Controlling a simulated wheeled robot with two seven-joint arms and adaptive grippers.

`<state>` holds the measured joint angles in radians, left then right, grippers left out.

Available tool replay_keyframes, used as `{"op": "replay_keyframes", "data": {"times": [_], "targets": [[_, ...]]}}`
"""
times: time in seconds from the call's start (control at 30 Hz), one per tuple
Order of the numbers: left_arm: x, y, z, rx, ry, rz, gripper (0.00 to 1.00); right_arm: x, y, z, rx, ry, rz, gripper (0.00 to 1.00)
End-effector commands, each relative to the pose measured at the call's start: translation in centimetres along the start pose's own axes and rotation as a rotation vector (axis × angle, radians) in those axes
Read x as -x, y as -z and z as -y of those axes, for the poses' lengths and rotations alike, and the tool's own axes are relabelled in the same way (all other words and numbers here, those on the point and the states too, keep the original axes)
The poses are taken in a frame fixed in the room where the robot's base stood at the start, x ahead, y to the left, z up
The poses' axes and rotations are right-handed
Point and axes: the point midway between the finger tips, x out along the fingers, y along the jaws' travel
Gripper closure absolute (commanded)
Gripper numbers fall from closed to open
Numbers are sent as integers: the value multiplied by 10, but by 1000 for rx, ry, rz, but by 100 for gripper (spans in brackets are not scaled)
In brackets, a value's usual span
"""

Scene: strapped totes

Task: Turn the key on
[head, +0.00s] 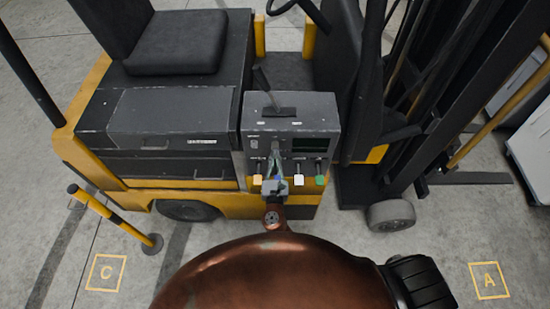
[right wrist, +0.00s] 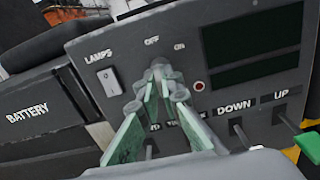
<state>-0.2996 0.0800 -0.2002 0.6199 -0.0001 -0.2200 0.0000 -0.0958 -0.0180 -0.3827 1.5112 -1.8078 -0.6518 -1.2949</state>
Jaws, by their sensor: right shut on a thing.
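The key (right wrist: 160,70) sits in the control panel (right wrist: 225,95), just below the OFF and ON labels in the right wrist view. My right gripper (right wrist: 162,88) is shut on the key, with its green-faced fingers on either side of it. The fingers hide much of the key, so I cannot tell which label it points to. In the head view my right gripper (head: 274,150) reaches the front of the control box (head: 290,104) on the yellow and black forklift. My left gripper is not in view.
A white LAMPS switch (right wrist: 109,81) is left of the key. A small red light (right wrist: 199,86) and a dark display (right wrist: 250,40) are to the right. Levers marked DOWN (right wrist: 241,132) and UP (right wrist: 292,120) stand close below. A striped post (head: 117,218) is at left.

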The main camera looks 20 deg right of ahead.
Motion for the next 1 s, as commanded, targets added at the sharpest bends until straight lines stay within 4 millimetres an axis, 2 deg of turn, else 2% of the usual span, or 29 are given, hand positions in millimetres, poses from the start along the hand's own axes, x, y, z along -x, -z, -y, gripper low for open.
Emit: {"op": "replay_keyframes", "data": {"times": [0.27,1.0], "targets": [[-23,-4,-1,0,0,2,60,0,4,1,-176,-1,1,100],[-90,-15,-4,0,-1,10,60,0,5,3,-831,0,0,100]]}}
